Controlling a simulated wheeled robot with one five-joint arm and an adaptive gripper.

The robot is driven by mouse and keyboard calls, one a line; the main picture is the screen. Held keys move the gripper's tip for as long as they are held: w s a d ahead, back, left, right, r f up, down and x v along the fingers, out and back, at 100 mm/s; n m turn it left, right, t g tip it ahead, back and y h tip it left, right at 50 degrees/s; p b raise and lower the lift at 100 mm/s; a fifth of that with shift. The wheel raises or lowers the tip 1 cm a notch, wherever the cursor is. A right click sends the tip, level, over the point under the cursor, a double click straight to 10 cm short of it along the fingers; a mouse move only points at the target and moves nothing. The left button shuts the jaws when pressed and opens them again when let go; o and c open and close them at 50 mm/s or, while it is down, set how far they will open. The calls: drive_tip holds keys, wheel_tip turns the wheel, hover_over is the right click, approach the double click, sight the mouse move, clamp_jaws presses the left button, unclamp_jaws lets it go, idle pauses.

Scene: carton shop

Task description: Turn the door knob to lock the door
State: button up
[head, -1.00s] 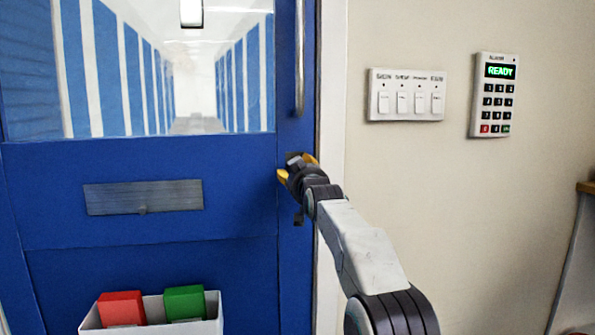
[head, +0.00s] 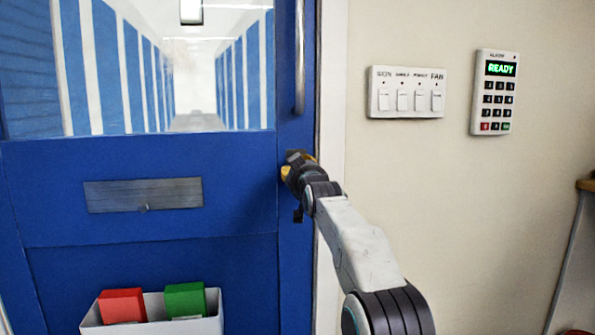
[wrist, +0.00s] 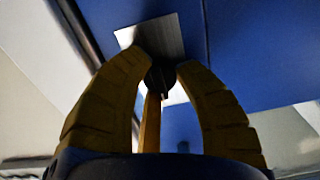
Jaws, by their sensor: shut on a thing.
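The blue door (head: 240,215) is shut in its white frame in the head view. My gripper (head: 289,168) is at the door's right edge, below the tall metal pull handle (head: 300,60). In the wrist view my gripper (wrist: 161,68) has its yellow fingers closed around a small dark round knob (wrist: 160,80). The knob stands on a bright metal plate (wrist: 160,38) on the blue door. In the head view the gripper hides the knob. I cannot tell how far the knob is turned.
A switch panel (head: 407,93) and a keypad reading READY (head: 495,92) are on the wall to the right. A metal mail slot (head: 143,195) is on the door. A white bin (head: 165,324) with red and green boxes is low at the left.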

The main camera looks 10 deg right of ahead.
clamp_jaws()
drive_tip(key=shift+r+m, duration=0.1)
drive_tip(key=shift+m, duration=0.2)
drive_tip(key=m+p, duration=0.1)
drive_tip(key=m, duration=0.3)
drive_tip(key=shift+p, duration=0.3)
drive_tip(key=m+p, duration=0.1)
drive_tip(key=m, duration=0.2)
drive_tip(key=shift+m, duration=0.3)
drive_tip(key=m+p, duration=0.1)
drive_tip(key=m, duration=0.8)
drive_tip(key=shift+m, duration=0.5)
